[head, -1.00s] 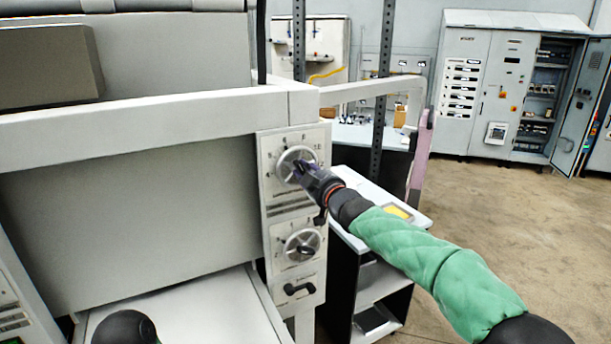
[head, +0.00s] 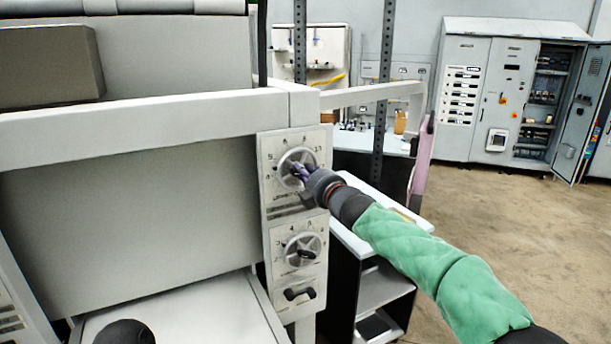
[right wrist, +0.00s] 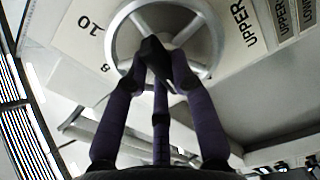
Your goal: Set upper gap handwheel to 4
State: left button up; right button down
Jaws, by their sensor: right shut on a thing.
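The upper gap handwheel (head: 297,165) is a grey spoked wheel on the upper dial plate of the machine's side panel. Numbers ring it, partly hidden. In the right wrist view the wheel (right wrist: 205,72) shows close up, with "10", "8" and "UPPER" printed beside it. My right gripper (head: 298,171) is at the wheel, its dark purple fingers (right wrist: 160,70) shut at the hub and spokes. The fingers hide the wheel's middle, and I cannot read its pointer. My left gripper is not seen; only a dark rounded part of my left arm shows at the bottom left.
A similar lower handwheel (head: 303,249) and a dark handle (head: 299,294) sit below on the same panel. A cart (head: 378,270) stands close behind my right arm. Grey cabinets (head: 490,90) stand far back, with open floor before them.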

jog(key=shift+a+f+n+b, duration=0.1)
jog(key=shift+n+b, duration=0.2)
jog(key=shift+n, duration=1.6)
jog(key=c, duration=1)
grip_release()
jog(key=shift+c, duration=0.2)
jog(key=shift+s, duration=0.1)
jog(key=v, duration=1.2)
